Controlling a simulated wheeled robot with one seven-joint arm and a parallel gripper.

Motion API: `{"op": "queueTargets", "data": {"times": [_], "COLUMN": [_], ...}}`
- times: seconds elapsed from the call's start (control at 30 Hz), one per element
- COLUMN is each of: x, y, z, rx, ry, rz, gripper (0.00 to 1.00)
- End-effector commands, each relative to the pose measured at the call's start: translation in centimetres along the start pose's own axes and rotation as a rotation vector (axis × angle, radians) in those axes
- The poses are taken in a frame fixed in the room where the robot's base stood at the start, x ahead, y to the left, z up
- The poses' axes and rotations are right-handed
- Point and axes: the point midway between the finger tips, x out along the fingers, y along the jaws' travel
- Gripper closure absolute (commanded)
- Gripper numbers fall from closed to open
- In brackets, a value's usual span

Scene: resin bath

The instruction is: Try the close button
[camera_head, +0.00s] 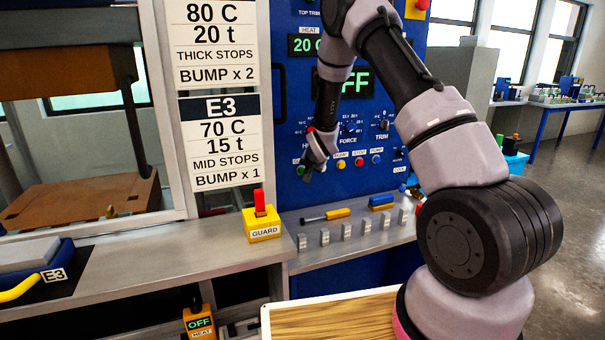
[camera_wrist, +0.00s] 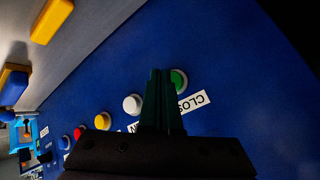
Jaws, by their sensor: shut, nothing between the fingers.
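The close button is a round green button (camera_wrist: 180,78) with a white ring, set in the blue panel. Its white label, partly cut off by my fingers, reads "CLOS" (camera_wrist: 193,102). In the head view the green button (camera_head: 300,170) shows just left of my gripper (camera_head: 309,174). In the wrist view my gripper (camera_wrist: 162,72) is shut and empty, and its fingertips overlap the left edge of the button. I cannot tell whether the fingertips touch the button or the panel.
A white button (camera_wrist: 132,104), a yellow button (camera_wrist: 102,121) and a red button (camera_wrist: 79,133) sit in the same row. A steel shelf (camera_head: 345,255) below the panel holds several small metal blocks and a yellow-handled tool (camera_head: 338,213). A yellow guard box (camera_head: 262,232) stands to the left.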

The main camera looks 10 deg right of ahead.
Motion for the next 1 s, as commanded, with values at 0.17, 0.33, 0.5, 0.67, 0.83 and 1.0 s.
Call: {"op": "queueTargets", "data": {"times": [0.17,0.33,0.5,0.67,0.83,1.0], "x": [0.0,0.01,0.31,0.6,0.58,0.6], "y": [0.0,-0.01,-0.22,-0.46,-0.46,-0.47], "z": [0.0,-0.01,-0.24,-0.43,-0.43,-0.45], "rx": [0.0,0.0,0.0,0.0,0.0,0.0], "ry": [0.0,0.0,0.001,0.0,0.0,0.0], "rz": [0.0,0.0,0.0,0.0,0.0,0.0], "gripper": [1.0,1.0,1.0,1.0,1.0,1.0]}}
